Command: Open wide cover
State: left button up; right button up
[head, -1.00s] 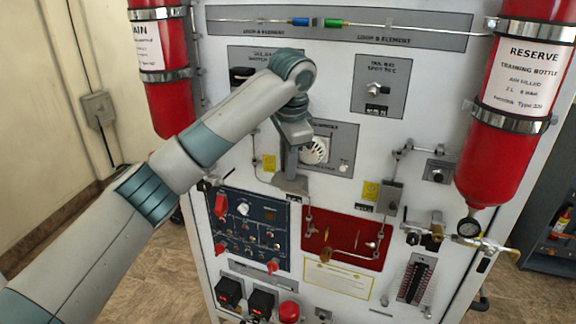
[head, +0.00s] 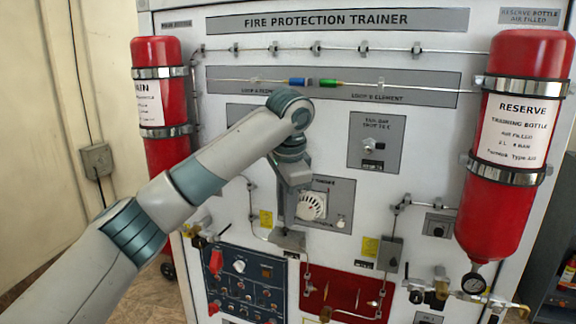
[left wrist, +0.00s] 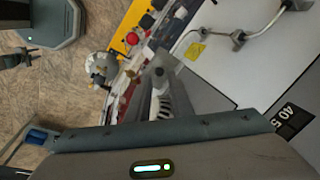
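I cannot tell which part is the wide cover. A small red piece, perhaps a switch guard, (head: 216,262) stands at the upper left of the blue switch panel (head: 287,268) in the head view. My left gripper (head: 288,241) points down in front of the white board, left of and below the white round detector (head: 311,206). It hides part of the board behind it. In the left wrist view the gripper (left wrist: 160,88) is seen edge-on against the board, and its finger gap is not clear. My right gripper is not seen.
Red bottles hang at the left (head: 160,105) and right (head: 512,140) of the trainer board. A red recessed plate (head: 345,292) lies right of the blue panel. Thin pipes and valves (head: 440,290) stick out at the lower right.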

pick_arm(q)
jog(key=b+v, duration=0.3)
jog(key=v, duration=1)
jog(key=shift+r, duration=0.25)
jog(key=shift+s+f, duration=0.1)
jog(key=shift+s, duration=0.05)
